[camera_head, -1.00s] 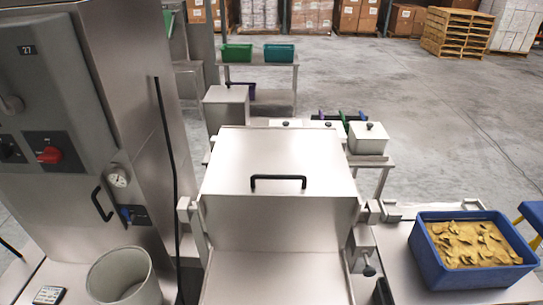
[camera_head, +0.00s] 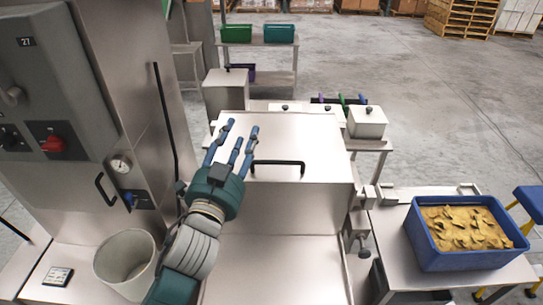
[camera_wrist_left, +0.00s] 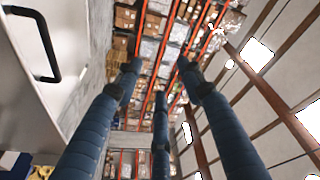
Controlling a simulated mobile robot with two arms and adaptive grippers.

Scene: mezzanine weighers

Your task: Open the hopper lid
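The hopper lid (camera_head: 300,145) is a closed, flat steel panel in the middle of the head view. Its black bar handle (camera_head: 277,163) sits near the lid's front edge, and it also shows at the upper left of the left wrist view (camera_wrist_left: 47,45). My left gripper (camera_head: 233,143) is open and empty, with its three blue fingers spread and pointing up and away. In the head view it shows in front of the lid's left part, just left of the handle; no contact with the handle shows. My right gripper is not in view.
A blue crate of yellowish pieces (camera_head: 425,250) stands on the right table. A white bucket (camera_head: 147,262) stands at the lower left, beside the steel cabinet (camera_head: 75,190). A lidded steel box (camera_head: 367,128) stands behind the hopper at right. The floor at right is mostly clear.

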